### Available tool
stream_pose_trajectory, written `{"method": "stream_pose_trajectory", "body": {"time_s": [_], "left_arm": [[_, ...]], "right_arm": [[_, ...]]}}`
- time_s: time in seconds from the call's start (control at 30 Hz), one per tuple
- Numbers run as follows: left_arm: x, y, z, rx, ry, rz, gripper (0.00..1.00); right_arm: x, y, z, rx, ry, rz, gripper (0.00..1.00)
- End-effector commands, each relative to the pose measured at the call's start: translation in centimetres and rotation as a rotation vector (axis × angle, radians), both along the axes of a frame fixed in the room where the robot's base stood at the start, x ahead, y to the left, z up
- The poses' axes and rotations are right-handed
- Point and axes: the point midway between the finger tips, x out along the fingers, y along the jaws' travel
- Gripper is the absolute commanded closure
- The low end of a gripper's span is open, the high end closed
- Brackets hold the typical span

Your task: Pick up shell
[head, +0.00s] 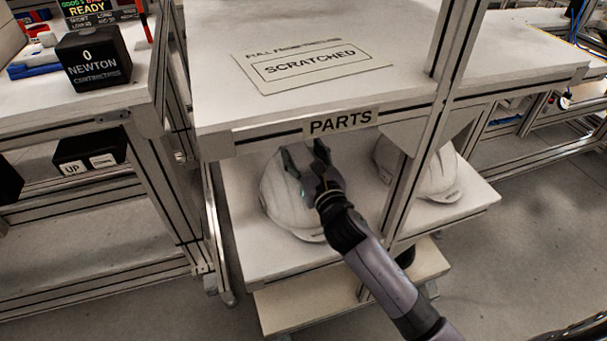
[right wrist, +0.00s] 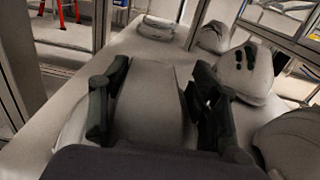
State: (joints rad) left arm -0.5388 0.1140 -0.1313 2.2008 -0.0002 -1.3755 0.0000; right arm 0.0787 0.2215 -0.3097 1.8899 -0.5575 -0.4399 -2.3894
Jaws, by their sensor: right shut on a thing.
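A white helmet shell (head: 283,205) sits on the shelf below the "PARTS" label. My right gripper (head: 305,158) reaches in from the front and is shut on this shell near its top. In the right wrist view, the two dark fingers of my right gripper (right wrist: 153,98) lie on either side of the pale shell (right wrist: 150,112). The shell's far side is partly hidden by the shelf above and my gripper. A second white shell (head: 442,178) stands to the right, behind the frame post. My left gripper is not in view.
The upper shelf (head: 220,90) with the "PARTS" label (head: 340,121) overhangs the shells. A metal post (head: 412,165) stands just right of the held shell. More shells (right wrist: 245,75) crowd the right side in the right wrist view. A black box (head: 93,60) stands at left.

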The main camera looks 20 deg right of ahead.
Motion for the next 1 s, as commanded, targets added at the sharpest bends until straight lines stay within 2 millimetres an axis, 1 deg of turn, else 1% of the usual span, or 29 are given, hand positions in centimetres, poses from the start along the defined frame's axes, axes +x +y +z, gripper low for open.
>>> {"method": "stream_pose_trajectory", "body": {"time_s": [0.03,0.07,0.67,1.0], "left_arm": [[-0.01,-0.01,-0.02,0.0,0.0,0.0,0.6],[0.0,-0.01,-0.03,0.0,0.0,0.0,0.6],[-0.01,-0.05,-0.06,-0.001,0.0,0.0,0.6],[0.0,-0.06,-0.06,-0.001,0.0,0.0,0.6]], "right_arm": [[-0.03,0.06,-0.24,0.003,0.005,0.001,0.57],[-0.03,0.06,-0.25,0.003,0.005,0.001,0.59],[-0.08,0.12,-0.52,0.01,0.012,0.001,0.99],[-0.1,0.19,-0.62,0.013,0.014,0.003,1.0]]}}
